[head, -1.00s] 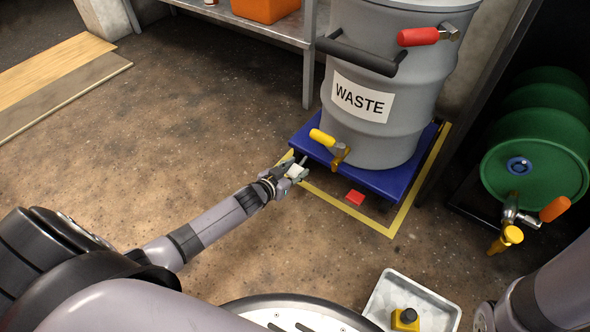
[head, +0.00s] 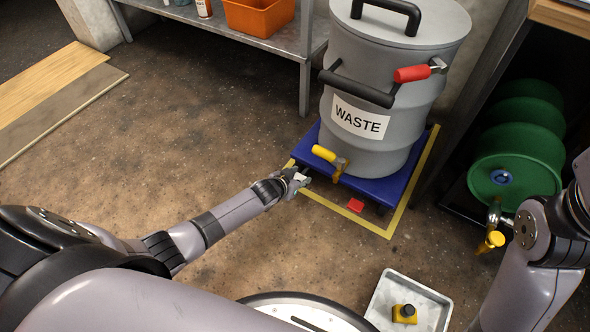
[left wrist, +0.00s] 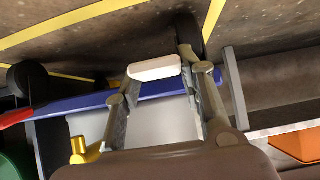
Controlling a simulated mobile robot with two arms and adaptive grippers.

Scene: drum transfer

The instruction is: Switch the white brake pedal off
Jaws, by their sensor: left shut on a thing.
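The white brake pedal (left wrist: 155,68) shows in the left wrist view, between the fingertips of my left gripper (left wrist: 158,74). The fingers are shut on it. In the head view my left gripper (head: 292,182) is low at the left front corner of the blue dolly (head: 392,190), and it mostly hides the white pedal there. A red pedal (head: 355,205) sticks out at the dolly's front edge, to the right. The grey WASTE drum (head: 375,100) stands upright on the dolly. My right arm is at the right edge, its gripper out of view.
A yellow tape frame (head: 412,200) surrounds the dolly on the floor. The drum's yellow-handled tap (head: 325,153) juts out above my left gripper. Green drums (head: 515,160) lie in a dark rack at the right. A grey tray (head: 428,318) is near my base.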

